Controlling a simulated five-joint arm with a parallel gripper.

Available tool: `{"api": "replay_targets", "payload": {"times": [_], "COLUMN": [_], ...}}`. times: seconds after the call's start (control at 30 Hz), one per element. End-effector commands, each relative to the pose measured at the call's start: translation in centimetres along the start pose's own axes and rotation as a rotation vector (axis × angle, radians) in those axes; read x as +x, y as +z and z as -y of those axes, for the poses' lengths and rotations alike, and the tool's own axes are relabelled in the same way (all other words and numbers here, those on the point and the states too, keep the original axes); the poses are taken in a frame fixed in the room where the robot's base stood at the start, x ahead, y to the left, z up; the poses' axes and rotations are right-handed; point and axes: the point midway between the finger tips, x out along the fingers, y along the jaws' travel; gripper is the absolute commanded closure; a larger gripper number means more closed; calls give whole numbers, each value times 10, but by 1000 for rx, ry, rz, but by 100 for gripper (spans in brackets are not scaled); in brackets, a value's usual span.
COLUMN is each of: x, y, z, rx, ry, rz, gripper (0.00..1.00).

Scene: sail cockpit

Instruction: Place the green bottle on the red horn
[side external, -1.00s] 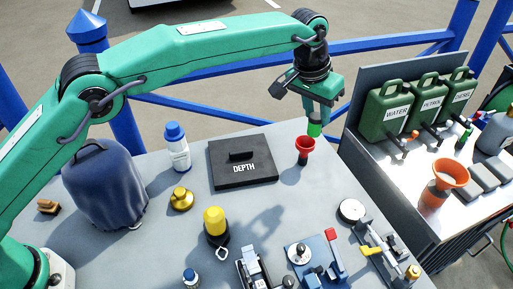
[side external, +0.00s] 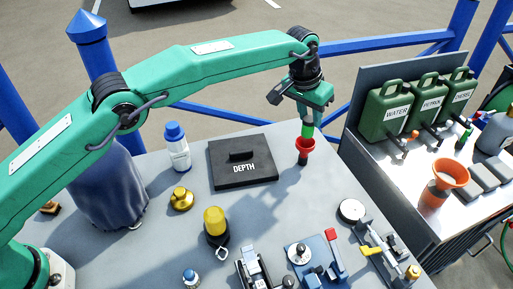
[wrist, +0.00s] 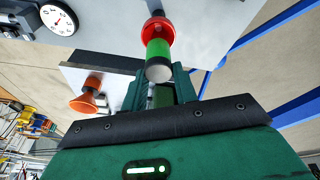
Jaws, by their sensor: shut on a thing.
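The green bottle (side external: 307,131) is upright, with its lower end at the mouth of the red horn (side external: 304,146). The horn stands on the grey worktop, with its wide mouth upward. My gripper (side external: 310,119) is above the horn and shut on the bottle. In the wrist view the bottle (wrist: 158,50) sits just beyond the fingertips of my gripper (wrist: 161,82), its pale end toward the camera. The horn's red rim (wrist: 158,26) shows around the bottle's far end. I cannot tell whether the bottle rests on the horn.
A black DEPTH panel (side external: 243,168) lies left of the horn. Green jerrycans (side external: 388,110) and an orange funnel (side external: 450,173) stand on the right bench.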

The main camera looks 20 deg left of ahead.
Motion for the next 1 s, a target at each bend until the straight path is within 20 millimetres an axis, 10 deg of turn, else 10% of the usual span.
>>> {"api": "replay_targets", "payload": {"times": [0.67,0.7,0.77,1.0], "x": [24,24,24,23], "y": [6,6,6,6], "z": [1,1,1,1], "rx": [0,0,0,0], "ry": [0,0,0,0], "rz": [-1,-1,0,0], "gripper": [98,64,52,50]}}
